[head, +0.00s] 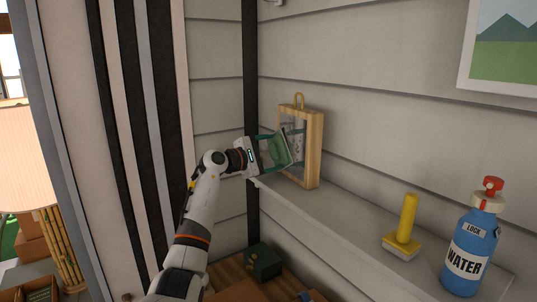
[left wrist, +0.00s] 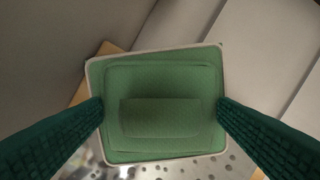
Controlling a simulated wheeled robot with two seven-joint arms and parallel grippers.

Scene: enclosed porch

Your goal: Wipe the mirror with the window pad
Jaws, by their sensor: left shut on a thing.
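The mirror (head: 314,150) has a light wooden frame with a loop on top and stands upright on the shelf against the wall. Its frame edge (left wrist: 112,50) and a spotted surface (left wrist: 190,168) show behind the pad in the left wrist view. My left gripper (head: 276,151) is shut on the green window pad (head: 281,150) and holds it at the front of the mirror. The pad (left wrist: 160,80) sits between both green fingers in the left wrist view. I cannot tell whether it touches the glass. It hides part of the mirror. My right gripper is out of view.
The narrow shelf (head: 340,218) also holds a yellow-handled tool (head: 407,220) and a blue water bottle (head: 470,245) to the right. A dark green box (head: 263,261) is below. A picture (head: 505,45) hangs at upper right; a lamp (head: 28,150) stands at left.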

